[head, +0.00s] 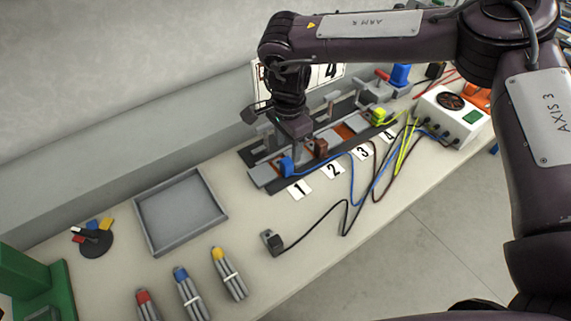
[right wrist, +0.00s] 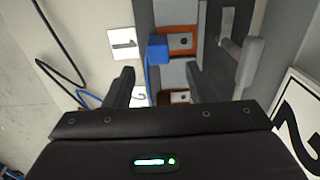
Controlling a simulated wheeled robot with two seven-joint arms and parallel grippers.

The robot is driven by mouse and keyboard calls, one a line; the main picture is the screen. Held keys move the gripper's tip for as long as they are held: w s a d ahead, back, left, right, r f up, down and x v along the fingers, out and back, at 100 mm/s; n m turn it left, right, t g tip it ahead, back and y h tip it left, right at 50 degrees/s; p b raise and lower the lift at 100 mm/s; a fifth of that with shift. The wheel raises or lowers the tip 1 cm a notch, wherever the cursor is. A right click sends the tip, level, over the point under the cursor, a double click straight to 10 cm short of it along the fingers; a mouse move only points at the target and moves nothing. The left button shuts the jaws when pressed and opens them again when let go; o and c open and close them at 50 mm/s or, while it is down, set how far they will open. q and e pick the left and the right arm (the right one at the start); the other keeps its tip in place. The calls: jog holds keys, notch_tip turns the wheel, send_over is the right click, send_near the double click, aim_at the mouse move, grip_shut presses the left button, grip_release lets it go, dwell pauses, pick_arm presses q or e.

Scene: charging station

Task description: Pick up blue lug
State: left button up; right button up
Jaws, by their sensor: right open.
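The blue lug (head: 286,167) is at the near left end of the grey terminal fixture, by the card marked 1, with a blue cable. It also shows in the right wrist view (right wrist: 157,49), beyond and between my open fingers. My right gripper (head: 297,148) is open and empty, just above the fixture beside the blue lug; in the right wrist view its fingers (right wrist: 160,82) spread on both sides. I cannot tell whether a finger touches the lug. My left gripper is not in view.
A brown lug (head: 320,148) and a yellow-green lug (head: 378,117) sit farther along the fixture. A lever handle (right wrist: 249,62) stands close to one finger. A grey tray (head: 151,244), a black plug (head: 272,242) and cable bundles lie on the bench. A white meter box (head: 447,119) stands right.

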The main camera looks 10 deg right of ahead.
aim_at(287, 160)
jog(key=f, duration=0.2)
jog(key=f+p, duration=0.1)
jog(key=f, duration=0.1)
jog(key=shift+s+a, duration=0.2)
jog(key=shift+f, duration=0.7)
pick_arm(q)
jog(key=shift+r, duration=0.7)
pick_arm(e)
jog(key=c, duration=1.1)
jog(key=shift+o, duration=0.2)
jog(key=shift+r, duration=0.1)
